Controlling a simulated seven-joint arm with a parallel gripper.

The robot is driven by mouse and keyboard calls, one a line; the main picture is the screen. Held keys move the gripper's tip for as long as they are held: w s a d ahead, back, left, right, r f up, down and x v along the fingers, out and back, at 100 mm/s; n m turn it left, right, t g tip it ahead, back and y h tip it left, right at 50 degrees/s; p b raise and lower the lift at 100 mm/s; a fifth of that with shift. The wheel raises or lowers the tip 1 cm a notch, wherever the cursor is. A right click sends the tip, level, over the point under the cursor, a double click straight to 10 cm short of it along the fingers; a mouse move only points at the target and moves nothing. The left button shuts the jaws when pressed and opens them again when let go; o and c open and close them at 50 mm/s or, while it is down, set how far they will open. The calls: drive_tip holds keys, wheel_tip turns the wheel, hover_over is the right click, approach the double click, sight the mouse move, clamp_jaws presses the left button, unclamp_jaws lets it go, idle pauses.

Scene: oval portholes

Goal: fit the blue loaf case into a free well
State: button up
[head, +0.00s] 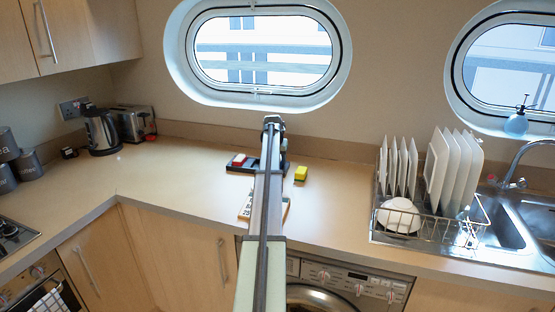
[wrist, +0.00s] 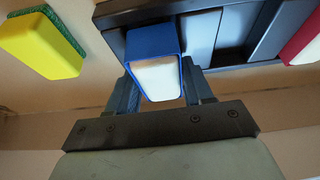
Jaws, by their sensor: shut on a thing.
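My gripper (wrist: 158,88) is shut on the blue loaf case (wrist: 150,40), with one finger on each side. The case has a pale cream face toward the wrist camera. It overlaps the left end of the dark tray (wrist: 245,66) in the wrist view; I cannot tell whether it is above the tray or partly in a well. Grey wells show right of the case, and a red case (wrist: 300,42) sits at the right. In the head view the tray (head: 232,168) is partly behind my arm, with the red case (head: 239,160) at its left; the blue case is hidden.
A yellow sponge with a green side (wrist: 42,45) lies beside the tray; it also shows in the head view (head: 300,173). A card with markings (head: 246,207) lies nearer the counter edge. A dish rack (head: 432,229) stands at right. The left counter is mostly clear.

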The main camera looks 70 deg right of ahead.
drive_tip(key=shift+f, duration=0.2)
drive_tip(key=shift+r, duration=0.7)
idle(3.9)
drive_tip(key=shift+f, duration=0.7)
idle(1.4)
drive_tip(key=shift+r, duration=0.65)
drive_tip(key=o, duration=1.2)
